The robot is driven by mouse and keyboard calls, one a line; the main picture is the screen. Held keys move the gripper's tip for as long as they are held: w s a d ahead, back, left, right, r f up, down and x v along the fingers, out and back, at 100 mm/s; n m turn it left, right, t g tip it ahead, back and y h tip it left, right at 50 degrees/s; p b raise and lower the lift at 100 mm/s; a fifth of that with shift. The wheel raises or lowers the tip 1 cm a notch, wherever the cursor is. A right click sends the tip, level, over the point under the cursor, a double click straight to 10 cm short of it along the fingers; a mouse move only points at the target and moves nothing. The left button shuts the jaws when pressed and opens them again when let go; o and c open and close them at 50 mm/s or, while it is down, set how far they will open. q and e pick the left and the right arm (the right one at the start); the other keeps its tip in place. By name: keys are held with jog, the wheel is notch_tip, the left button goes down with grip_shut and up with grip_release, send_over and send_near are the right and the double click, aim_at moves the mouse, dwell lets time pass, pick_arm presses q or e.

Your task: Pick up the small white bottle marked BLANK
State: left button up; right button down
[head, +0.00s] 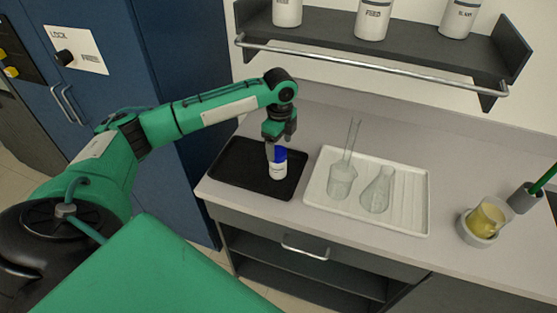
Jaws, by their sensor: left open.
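A small white bottle with a blue cap (279,168) stands upright on the black tray (232,182) on the counter. Its label is too small to read. My left gripper (272,150) points down, open, right at the bottle's cap and upper side. One finger shows along the left of the bottle and partly covers it. I cannot tell whether the fingers touch it. My right gripper is out of view.
A yellow-filled beaker (487,220) stands farther right. Above, a shelf with a rail (370,65) carries larger white containers. A blue cabinet (185,80) is on the left.

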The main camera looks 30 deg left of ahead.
aim_at(278, 151)
pick_arm(q)
jog(key=shift+s+f+p, duration=0.35)
jog(key=shift+f+p, duration=0.3)
jog(key=shift+f, duration=0.05)
notch_tip(278, 151, down, 3)
jog(key=shift+a+r+p, duration=0.1)
jog(key=shift+r+p, duration=0.05)
jog(key=shift+p, duration=0.25)
jog(key=shift+f, duration=0.55)
jog(key=c, duration=1)
jog(key=shift+c, duration=0.8)
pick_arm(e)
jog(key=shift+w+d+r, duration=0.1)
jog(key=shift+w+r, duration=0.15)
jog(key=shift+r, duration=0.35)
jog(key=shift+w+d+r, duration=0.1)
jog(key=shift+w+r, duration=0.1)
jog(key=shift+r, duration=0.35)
